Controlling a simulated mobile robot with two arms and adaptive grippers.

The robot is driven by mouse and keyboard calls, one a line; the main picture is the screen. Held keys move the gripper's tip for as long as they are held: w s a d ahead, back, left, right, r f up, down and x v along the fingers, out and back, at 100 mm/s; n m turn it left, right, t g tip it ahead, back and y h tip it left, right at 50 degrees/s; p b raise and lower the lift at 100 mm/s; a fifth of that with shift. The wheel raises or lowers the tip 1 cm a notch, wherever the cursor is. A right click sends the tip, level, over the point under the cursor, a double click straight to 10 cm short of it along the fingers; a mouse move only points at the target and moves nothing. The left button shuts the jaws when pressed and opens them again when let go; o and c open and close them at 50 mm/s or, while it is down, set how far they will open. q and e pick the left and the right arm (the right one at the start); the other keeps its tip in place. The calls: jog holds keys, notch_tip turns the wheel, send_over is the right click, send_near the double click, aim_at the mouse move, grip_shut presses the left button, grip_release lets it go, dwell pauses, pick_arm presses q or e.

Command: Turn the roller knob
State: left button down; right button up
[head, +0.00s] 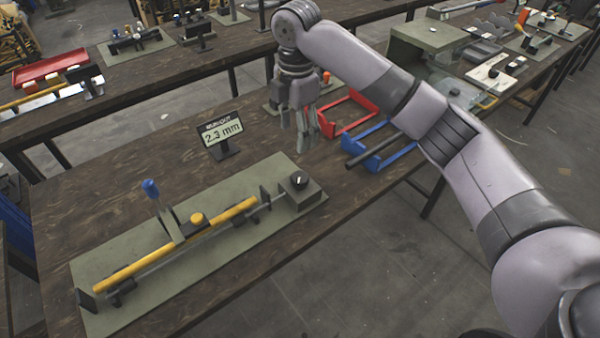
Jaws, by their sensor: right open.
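A black knob (299,178) with a white mark sits on top of a dark grey box at the right end of a green-grey base plate (215,275). It looks like the roller knob. A yellow rod (150,257) lies along the fixture on this plate, beside a blue-tipped lever (151,188) and a yellow round piece (197,219). My right gripper (304,140) is open and points down, behind the knob and apart from it. Nothing shows between its fingers. My left gripper is not in view.
A small display (220,133) reading 2.3 mm stands behind the fixture. A red cradle (348,115) and a blue cradle (380,150) with a dark rod stand right of the gripper. The wooden table (110,195) is bare left of the display.

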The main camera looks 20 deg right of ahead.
aim_at(300, 176)
jog(key=f+p, duration=0.1)
jog(key=f, duration=0.4)
jog(key=f+p, duration=0.1)
jog(key=f, duration=0.4)
jog(key=d+f+p, duration=0.1)
jog(key=f, duration=0.4)
jog(key=shift+w+f, duration=0.15)
jog(key=shift+w, duration=0.15)
jog(key=shift+c, duration=0.5)
jog(key=c, duration=1.1)
